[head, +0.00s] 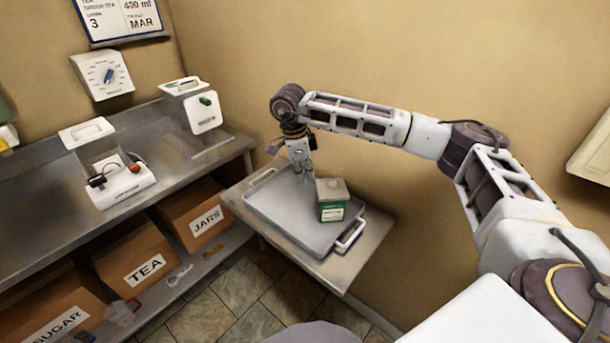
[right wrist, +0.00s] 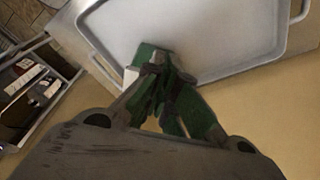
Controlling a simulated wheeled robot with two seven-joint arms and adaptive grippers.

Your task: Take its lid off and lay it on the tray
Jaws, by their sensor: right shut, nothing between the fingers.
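A green box (head: 332,210) with a white label stands upright at the right part of the grey tray (head: 262,212). A grey-beige lid (head: 333,188) sits on top of it. My right gripper (head: 307,174) points down over the tray's back part, just left of the box, shut and empty. I cannot tell whether its fingertips touch the tray. In the right wrist view the closed fingers (right wrist: 165,85) show with green patches around them; I cannot tell what these belong to. The tray (right wrist: 200,30) looks bare there. My left gripper is out of view.
The tray lies on a small metal side shelf (head: 345,275) against the wall. At left is a metal counter (head: 40,190) with white devices (head: 120,180), and cardboard boxes (head: 150,262) marked TEA, JARS and SUGAR below. The tray's left and middle are free.

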